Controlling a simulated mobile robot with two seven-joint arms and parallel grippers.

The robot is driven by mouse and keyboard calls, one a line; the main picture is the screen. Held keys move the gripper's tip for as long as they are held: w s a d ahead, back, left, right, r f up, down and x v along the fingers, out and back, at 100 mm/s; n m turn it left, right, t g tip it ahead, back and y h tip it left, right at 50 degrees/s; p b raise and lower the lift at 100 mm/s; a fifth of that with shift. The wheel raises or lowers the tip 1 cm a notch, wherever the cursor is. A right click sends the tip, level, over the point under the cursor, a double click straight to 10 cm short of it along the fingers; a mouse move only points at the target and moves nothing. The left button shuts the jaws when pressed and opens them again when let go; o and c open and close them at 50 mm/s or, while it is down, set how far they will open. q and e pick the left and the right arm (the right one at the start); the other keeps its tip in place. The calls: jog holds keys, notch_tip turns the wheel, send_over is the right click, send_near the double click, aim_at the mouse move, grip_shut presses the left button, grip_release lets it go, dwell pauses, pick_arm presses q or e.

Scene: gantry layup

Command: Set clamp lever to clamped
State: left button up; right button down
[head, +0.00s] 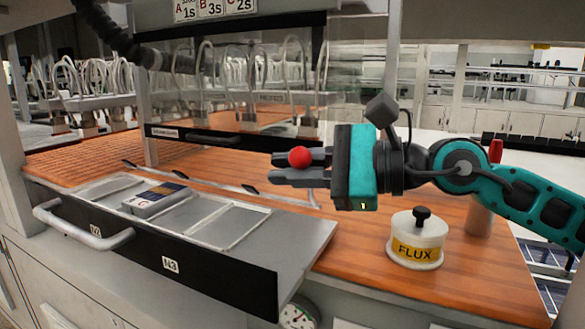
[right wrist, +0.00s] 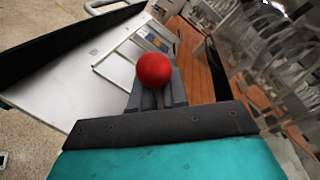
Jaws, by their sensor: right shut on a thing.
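A red ball knob (head: 299,157) shows at the fingers of my right gripper (head: 279,167). It looks like the knob of the clamp lever, but its shaft and base are hidden, so I cannot tell the lever's position. The right gripper is shut on the knob above the wooden bench, pointing left. In the right wrist view the red knob (right wrist: 153,69) covers the fingertips. My left gripper is not in view.
An open drawer (head: 220,269) with a metal tray and a small box (head: 155,199) juts out below the gripper. A white FLUX pot (head: 416,239) stands on the wooden bench (head: 345,255) below my right arm. A dark-edged clear panel and pale hoses are behind.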

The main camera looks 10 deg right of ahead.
jog(key=c, duration=1.2)
grip_release()
jog(key=shift+c, duration=0.2)
jog(key=b+v, duration=0.4)
jog(key=v, duration=0.9)
jog(key=shift+w, duration=0.1)
jog(key=shift+c, duration=0.4)
